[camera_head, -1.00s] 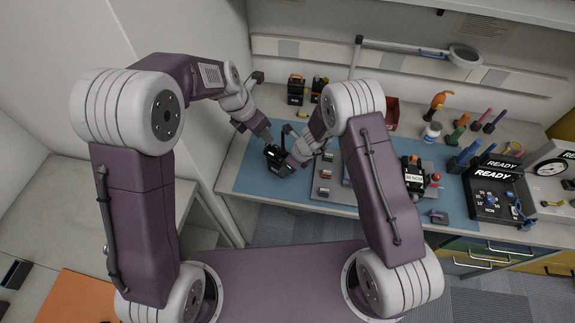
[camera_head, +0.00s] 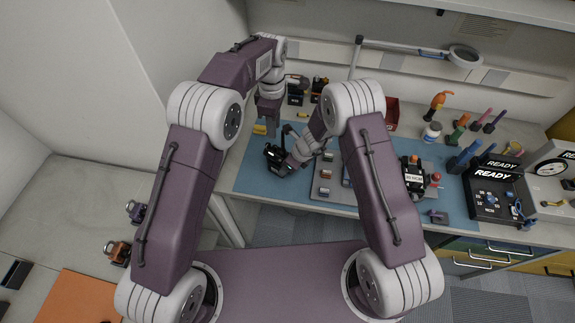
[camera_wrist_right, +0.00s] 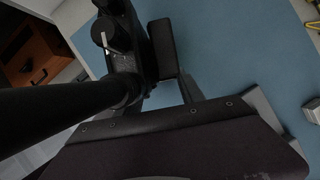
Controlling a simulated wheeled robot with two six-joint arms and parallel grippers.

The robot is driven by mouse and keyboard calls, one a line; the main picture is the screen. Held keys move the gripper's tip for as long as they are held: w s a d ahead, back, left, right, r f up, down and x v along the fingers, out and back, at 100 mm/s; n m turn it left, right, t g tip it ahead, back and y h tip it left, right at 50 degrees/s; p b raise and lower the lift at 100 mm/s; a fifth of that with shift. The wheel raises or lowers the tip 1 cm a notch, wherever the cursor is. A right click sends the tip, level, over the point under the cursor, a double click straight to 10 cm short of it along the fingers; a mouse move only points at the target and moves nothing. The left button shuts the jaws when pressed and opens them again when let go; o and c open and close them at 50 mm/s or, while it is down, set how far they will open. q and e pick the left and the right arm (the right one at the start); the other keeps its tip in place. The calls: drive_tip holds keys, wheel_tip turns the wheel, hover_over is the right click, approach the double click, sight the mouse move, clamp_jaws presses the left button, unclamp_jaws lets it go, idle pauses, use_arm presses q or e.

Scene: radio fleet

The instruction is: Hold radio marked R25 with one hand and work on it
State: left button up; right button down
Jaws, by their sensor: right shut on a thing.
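A black radio (camera_head: 274,155) with a raised antenna is held a little above the blue mat (camera_head: 252,180), toward its left end. My right gripper (camera_head: 285,166) is shut on it. In the right wrist view the dark radio (camera_wrist_right: 150,62) shows close up, with a knob and a thick black antenna crossing to the left. Its marking cannot be read. My left gripper (camera_head: 267,114) points down at the back left of the mat, apart from the radio. A small yellow thing (camera_head: 260,129) shows at its tips; whether the jaws grip it cannot be told.
Two other radios (camera_head: 296,90) stand at the back of the bench. A grey tray (camera_head: 325,190) with small blocks lies right of the held radio. Farther right are a red bin (camera_head: 392,112), bottles, tools and a black box marked READY (camera_head: 495,192).

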sight(275, 146)
use_arm(q)
wheel_tip(275, 146, down, 8)
idle(0.4)
clamp_jaws()
